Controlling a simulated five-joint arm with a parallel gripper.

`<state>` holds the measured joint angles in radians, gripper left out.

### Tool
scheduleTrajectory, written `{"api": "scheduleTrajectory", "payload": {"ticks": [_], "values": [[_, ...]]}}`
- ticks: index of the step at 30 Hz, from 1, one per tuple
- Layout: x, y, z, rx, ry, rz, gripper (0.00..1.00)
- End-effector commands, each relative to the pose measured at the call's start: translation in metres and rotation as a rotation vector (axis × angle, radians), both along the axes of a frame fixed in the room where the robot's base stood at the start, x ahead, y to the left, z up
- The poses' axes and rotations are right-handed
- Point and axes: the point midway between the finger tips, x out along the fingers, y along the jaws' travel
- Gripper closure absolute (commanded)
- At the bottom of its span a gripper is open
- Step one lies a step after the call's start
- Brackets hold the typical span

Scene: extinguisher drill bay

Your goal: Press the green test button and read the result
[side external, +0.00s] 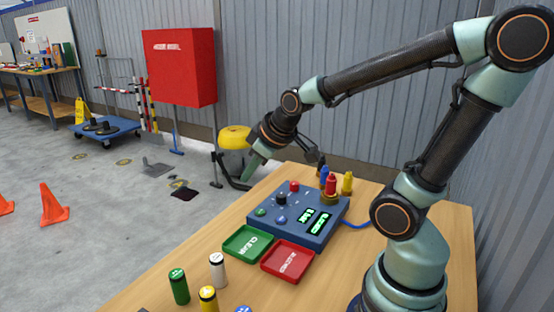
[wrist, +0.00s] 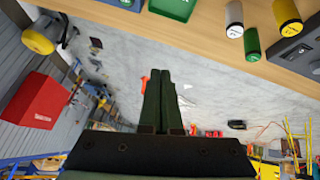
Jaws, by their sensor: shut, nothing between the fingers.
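A blue test box (side external: 310,236) sits on the wooden table in the side view. On its top are a green button (side external: 260,212), a blue button (side external: 282,220), a black knob (side external: 281,198) and a red button (side external: 294,186). Two lit displays (side external: 319,222) show green characters too small to read surely. My gripper (side external: 248,177) is shut and empty, above and beyond the table's far left edge, apart from the box. In the wrist view its fingers (wrist: 164,95) are together, with floor behind them. The green button is not visible in the wrist view.
A green tray (side external: 231,245) and a red tray (side external: 270,264) lie in front of the box. Green (side external: 178,287), white (side external: 217,270) and yellow (side external: 208,299) cylinders stand nearer. Red, blue and yellow capped pieces stand at the box's back edge. A red cabinet (side external: 180,70) stands beyond.

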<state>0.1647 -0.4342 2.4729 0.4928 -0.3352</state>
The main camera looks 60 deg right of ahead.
Motion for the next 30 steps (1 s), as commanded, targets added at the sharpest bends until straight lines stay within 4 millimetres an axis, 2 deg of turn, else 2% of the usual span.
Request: {"api": "scheduleTrajectory", "payload": {"ticks": [3,9,15,20,30], "values": [[0.018,-0.03,-0.019,-0.081,-0.02,0.034,1.0],[0.037,-0.077,-0.048,-0.227,-0.055,0.094,1.0],[0.044,-0.108,-0.066,-0.333,-0.072,0.132,1.0],[0.045,-0.118,-0.071,-0.37,-0.078,0.144,1.0],[0.045,-0.119,-0.071,-0.374,-0.079,0.146,1.0]]}}
